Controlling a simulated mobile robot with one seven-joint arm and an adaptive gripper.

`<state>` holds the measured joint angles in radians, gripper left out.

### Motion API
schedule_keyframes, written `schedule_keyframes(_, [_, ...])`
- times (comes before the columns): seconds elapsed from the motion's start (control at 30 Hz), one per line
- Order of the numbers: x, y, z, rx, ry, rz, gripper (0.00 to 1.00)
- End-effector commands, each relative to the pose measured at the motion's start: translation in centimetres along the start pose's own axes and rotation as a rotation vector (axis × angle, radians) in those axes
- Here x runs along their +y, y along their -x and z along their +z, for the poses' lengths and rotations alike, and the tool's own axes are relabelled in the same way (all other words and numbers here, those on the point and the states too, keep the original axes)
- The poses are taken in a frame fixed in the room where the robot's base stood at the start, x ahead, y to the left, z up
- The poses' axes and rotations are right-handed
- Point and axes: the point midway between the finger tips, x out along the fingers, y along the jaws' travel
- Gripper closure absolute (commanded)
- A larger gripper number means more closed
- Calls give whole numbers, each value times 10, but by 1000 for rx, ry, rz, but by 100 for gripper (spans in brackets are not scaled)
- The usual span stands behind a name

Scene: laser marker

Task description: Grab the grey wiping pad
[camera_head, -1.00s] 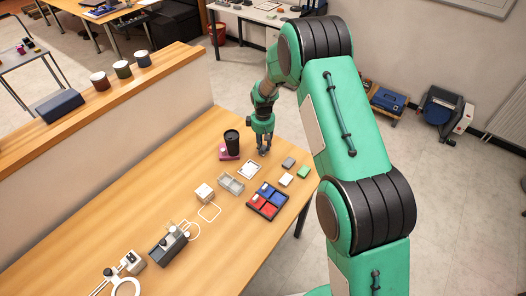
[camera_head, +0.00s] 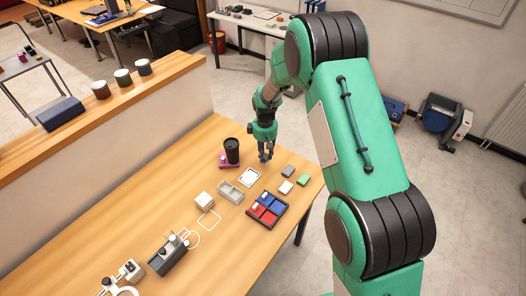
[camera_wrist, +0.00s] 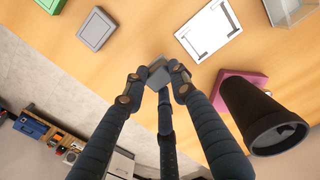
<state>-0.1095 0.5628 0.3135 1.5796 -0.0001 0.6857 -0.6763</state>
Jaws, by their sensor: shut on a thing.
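My gripper (camera_wrist: 157,77) is shut on a small grey pad (camera_wrist: 157,73), held between the fingertips in the wrist view. The fingers cover part of the pad. In the head view my gripper (camera_head: 266,157) is at the far end of the wooden table, just right of the black cup; the pad is too small to make out there. I cannot tell whether the pad touches the table. A second, larger grey block (camera_wrist: 95,29) lies apart on the table, and it also shows in the head view (camera_head: 288,171).
The black cup (camera_head: 232,150) stands on a pink base (camera_head: 228,162). A white marked plate (camera_head: 249,177), a white block (camera_head: 286,187), a green block (camera_head: 303,180) and a red-and-blue tray (camera_head: 280,206) lie nearby. The table's far edge is close to my gripper.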

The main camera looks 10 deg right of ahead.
Motion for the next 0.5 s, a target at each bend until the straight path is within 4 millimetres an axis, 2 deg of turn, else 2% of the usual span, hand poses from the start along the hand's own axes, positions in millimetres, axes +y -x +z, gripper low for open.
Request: schedule_keyframes(0.5, [-58, 9, 71, 0, 0, 0, 98])
